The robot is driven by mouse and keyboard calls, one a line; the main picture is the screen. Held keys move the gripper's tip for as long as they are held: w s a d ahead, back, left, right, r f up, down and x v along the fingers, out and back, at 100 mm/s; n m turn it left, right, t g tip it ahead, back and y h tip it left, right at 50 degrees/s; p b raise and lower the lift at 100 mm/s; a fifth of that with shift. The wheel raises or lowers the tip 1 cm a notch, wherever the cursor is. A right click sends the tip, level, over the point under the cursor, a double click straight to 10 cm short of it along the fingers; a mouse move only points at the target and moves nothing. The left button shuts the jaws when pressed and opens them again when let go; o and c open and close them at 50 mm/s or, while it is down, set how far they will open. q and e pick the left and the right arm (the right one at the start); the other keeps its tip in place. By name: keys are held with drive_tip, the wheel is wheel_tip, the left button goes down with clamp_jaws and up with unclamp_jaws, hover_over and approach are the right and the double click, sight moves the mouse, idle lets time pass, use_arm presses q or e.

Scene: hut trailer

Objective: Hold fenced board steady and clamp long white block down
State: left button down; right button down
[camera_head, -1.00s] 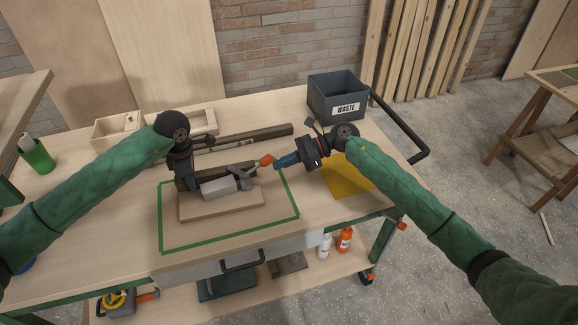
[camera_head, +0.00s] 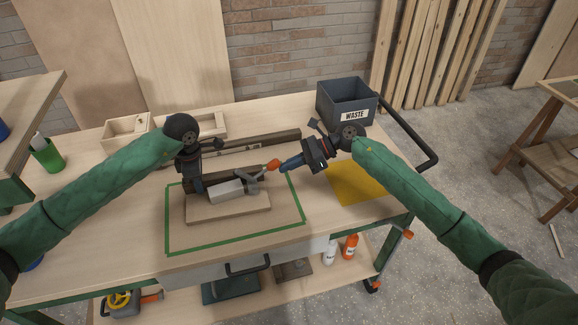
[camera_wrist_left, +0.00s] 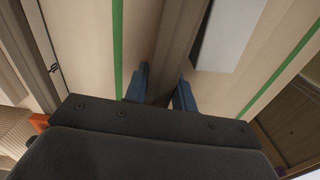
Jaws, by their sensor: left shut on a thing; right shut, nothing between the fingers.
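The fenced board (camera_head: 232,212) lies flat inside a green tape outline, with a dark brown fence along its back that also shows in the left wrist view (camera_wrist_left: 176,45). The long white block (camera_head: 227,191) lies on the board in front of the fence. A grey clamp (camera_head: 253,184) with an orange-red handle tip (camera_head: 273,165) stands at the block's right end; I cannot tell if it presses on the block. My left gripper (camera_wrist_left: 160,88) is shut on the fence near its left end. My right gripper (camera_head: 283,165) is shut and empty, close to the right of the handle tip.
A waste bin (camera_head: 347,101) stands at the back right of the bench. A yellow sheet (camera_head: 356,184) lies under my right arm. A wooden tray (camera_head: 128,132) and a long dark bar (camera_head: 265,143) lie behind the board. The bench front is clear.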

sight(278, 162)
drive_tip(key=shift+s+a+r+h, duration=0.1)
drive_tip(key=shift+a+r+h, duration=0.25)
drive_tip(key=shift+r+h, duration=0.4)
drive_tip(key=shift+a+r+h, duration=0.35)
drive_tip(key=shift+r+h, duration=0.4)
drive_tip(key=shift+s+a+r+t+h, duration=0.1)
drive_tip(key=shift+a+r+t+h, duration=0.3)
drive_tip(key=shift+a+r+h, duration=0.55)
drive_tip(key=h, duration=0.1)
drive_tip(key=a+r+h, duration=0.1)
drive_tip(key=h, duration=0.1)
drive_tip(key=shift+s+a+r, duration=0.1)
drive_tip(key=shift+s+a, duration=0.1)
drive_tip(key=shift+a, duration=0.1)
drive_tip(key=shift+s+a+r, duration=0.1)
drive_tip(key=shift+a+r, duration=0.15)
drive_tip(key=shift+a, duration=0.3)
use_arm(q)
drive_tip(key=shift+d, duration=0.1)
use_arm(e)
drive_tip(key=shift+a+r, duration=0.1)
drive_tip(key=shift+a, duration=0.1)
drive_tip(key=d, duration=0.4)
drive_tip(key=shift+d+f, duration=0.2)
drive_tip(key=shift+f, duration=0.1)
drive_tip(key=a+v, duration=0.1)
drive_tip(key=v, duration=0.9)
drive_tip(key=shift+s+r, duration=0.15)
drive_tip(key=shift+r, duration=0.1)
